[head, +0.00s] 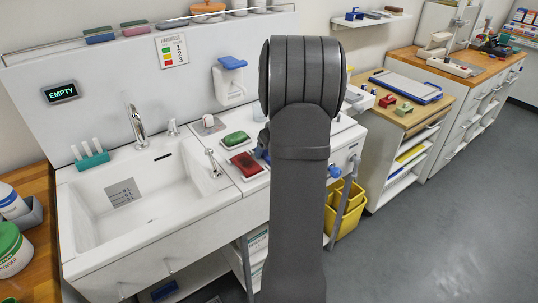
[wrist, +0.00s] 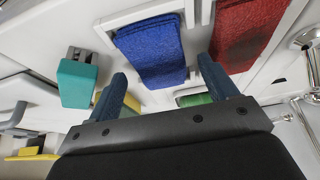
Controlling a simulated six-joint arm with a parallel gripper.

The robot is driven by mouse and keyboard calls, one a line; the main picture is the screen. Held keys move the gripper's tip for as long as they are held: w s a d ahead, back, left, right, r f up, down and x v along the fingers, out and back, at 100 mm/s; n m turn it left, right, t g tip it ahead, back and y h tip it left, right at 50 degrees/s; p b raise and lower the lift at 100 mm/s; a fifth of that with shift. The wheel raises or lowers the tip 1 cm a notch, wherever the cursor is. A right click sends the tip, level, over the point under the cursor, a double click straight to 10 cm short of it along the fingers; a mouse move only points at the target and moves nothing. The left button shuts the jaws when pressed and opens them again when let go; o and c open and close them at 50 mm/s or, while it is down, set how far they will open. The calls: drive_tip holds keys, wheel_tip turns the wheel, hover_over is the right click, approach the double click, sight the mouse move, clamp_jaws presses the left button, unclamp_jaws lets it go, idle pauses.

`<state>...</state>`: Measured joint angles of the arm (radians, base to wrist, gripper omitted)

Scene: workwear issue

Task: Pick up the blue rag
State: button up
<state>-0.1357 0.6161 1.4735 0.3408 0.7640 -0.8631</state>
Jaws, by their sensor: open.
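The blue rag (wrist: 150,42) is a folded, textured cloth in the wrist view, lying on a white surface just beyond my fingertips. In the head view my arm hides most of that spot; only a blue sliver (head: 262,154) shows at the arm's left edge. My gripper (wrist: 164,72) is open, with its two blue-grey fingers wide apart and nothing held between them. The rag's near end lies between the directions of the two fingers; whether they touch it I cannot tell. My gripper is hidden in the head view.
A red rag (wrist: 247,35) lies close right of the blue one in the wrist view, also seen in the head view (head: 246,163). A green item (head: 235,138) is behind it. A teal block (wrist: 78,84) is left. The sink (head: 135,205) is left of the counter.

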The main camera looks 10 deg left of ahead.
drive_tip(key=shift+w+a+f, duration=0.2)
drive_tip(key=shift+f, duration=0.35)
drive_tip(key=c, duration=1.1)
drive_tip(key=shift+r, duration=0.1)
